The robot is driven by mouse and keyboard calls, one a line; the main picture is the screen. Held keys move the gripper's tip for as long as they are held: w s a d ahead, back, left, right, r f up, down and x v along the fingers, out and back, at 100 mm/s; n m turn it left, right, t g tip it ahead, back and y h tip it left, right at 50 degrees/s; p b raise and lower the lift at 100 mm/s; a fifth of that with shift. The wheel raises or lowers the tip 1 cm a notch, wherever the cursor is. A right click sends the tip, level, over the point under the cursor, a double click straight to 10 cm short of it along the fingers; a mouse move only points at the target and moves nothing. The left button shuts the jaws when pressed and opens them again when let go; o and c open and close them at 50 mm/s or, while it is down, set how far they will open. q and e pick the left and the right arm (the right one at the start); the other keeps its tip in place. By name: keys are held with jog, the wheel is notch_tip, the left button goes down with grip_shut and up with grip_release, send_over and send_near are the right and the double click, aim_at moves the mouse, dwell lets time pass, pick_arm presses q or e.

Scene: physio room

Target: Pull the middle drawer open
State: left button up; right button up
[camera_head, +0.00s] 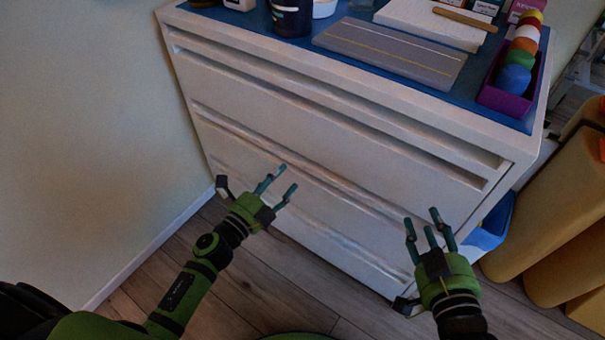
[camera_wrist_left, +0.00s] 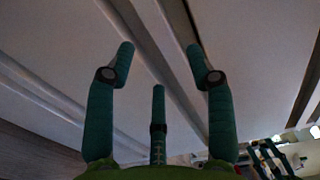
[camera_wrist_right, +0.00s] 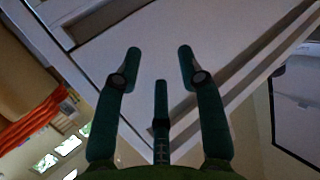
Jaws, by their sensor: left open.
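The white cabinet (camera_head: 315,125) stands ahead with its drawer fronts flush, separated by long slanting recessed grips. The middle drawer (camera_head: 342,212) shows below the second long grip; it looks shut, and my grippers partly cover the lower fronts. My left gripper (camera_head: 279,178) is open and empty, its fingers pointing at the front near the second grip. In the left wrist view its fingers (camera_wrist_left: 162,62) are spread before the pale fronts and grip edges. My right gripper (camera_head: 429,226) is open and empty before the right part of the front. Contact with the cabinet cannot be told.
Yellow rolls (camera_head: 560,215) and a blue bin (camera_head: 490,225) stand at right. A wall (camera_head: 85,120) rises at left.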

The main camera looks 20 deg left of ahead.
aim_at(295, 165)
pick_arm(q)
jog(key=x, duration=0.5)
jog(key=shift+b+x, duration=0.35)
jog(key=shift+x, duration=0.4)
pick_arm(e)
jog(key=shift+w+a+r+n+t+y, duration=0.1)
jog(key=shift+a+r+t+y, duration=0.25)
jog(key=shift+r, duration=0.5)
jog(key=shift+w+a+r+n+t+y, duration=0.1)
jog(key=shift+a+r+t, duration=0.15)
jog(key=shift+r+t, duration=0.45)
jog(key=shift+a+r+n+t+y, duration=0.15)
jog(key=shift+a+r+t, duration=0.15)
jog(key=shift+r, duration=0.75)
pick_arm(q)
grip_shut()
